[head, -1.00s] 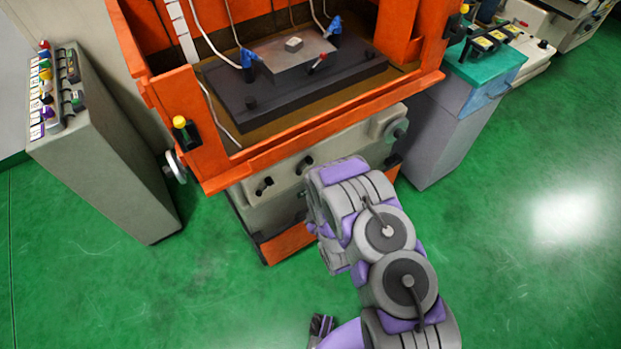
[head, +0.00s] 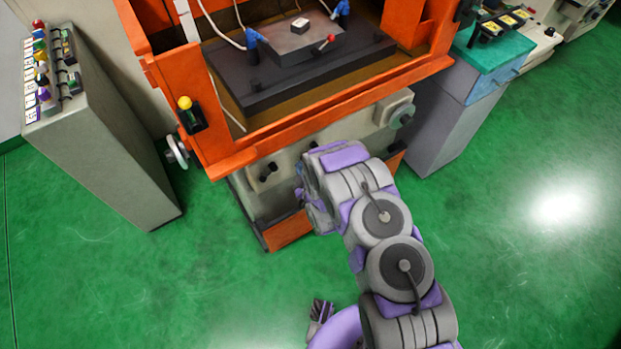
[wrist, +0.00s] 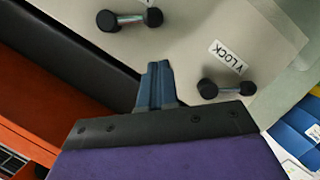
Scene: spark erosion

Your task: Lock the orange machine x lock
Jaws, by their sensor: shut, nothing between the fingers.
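The orange machine (head: 300,120) stands ahead, with a beige front panel (head: 385,120) under its orange tray. In the wrist view, two black lock handles with metal shafts sit on this panel. One handle (wrist: 226,89) lies right of my gripper beside a label (wrist: 228,56) that appears to read "Y LOCK". The other handle (wrist: 129,19) is at the upper left; the label above it is cut off by the frame edge. My gripper (wrist: 157,68) is shut and empty, its fingertips between the two handles and apart from both. In the head view my arm hides the gripper and part of the panel.
A grey control cabinet (head: 100,130) stands left of the machine, and a grey cabinet with a teal top (head: 490,52) stands right. A handwheel (head: 176,152) sticks out at the machine's left. The green floor in front is open.

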